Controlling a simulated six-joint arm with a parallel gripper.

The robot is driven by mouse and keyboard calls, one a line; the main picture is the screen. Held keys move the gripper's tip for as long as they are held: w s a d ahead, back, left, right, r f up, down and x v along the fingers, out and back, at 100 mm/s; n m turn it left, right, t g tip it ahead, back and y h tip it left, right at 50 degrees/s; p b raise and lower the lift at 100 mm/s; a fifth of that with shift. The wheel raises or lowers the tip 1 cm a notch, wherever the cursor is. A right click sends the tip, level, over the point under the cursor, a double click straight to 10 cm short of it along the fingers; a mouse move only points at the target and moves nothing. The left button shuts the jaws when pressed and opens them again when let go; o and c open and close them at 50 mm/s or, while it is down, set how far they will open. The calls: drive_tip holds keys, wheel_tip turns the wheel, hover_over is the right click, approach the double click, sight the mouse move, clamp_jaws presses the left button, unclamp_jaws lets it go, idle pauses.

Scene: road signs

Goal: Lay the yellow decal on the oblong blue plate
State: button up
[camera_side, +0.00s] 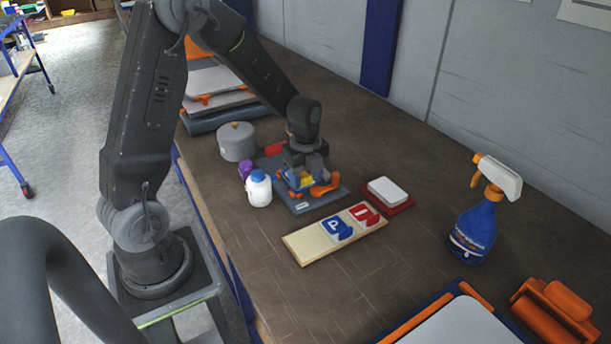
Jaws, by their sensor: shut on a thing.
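My gripper (305,175) points down over a grey-blue tray (302,207) in the middle of the table. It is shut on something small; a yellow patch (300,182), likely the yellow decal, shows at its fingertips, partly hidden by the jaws. Orange and blue parts sit close around the fingertips, and I cannot tell them apart clearly. A blue plate with a white P (336,230) lies on a pale wooden board (304,246) in front of the tray. I cannot tell whether it is the oblong blue plate.
A red plate (362,213) lies beside the blue one. A white block on a red base (388,191) is to the right. A white bottle (259,190), purple item (245,169) and grey pot (237,142) stand left. A spray bottle (475,230) stands right.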

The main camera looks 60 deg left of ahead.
drive_tip(key=o, duration=1.3)
drive_tip(key=shift+r, duration=0.15)
drive_tip(key=shift+r, duration=3.4)
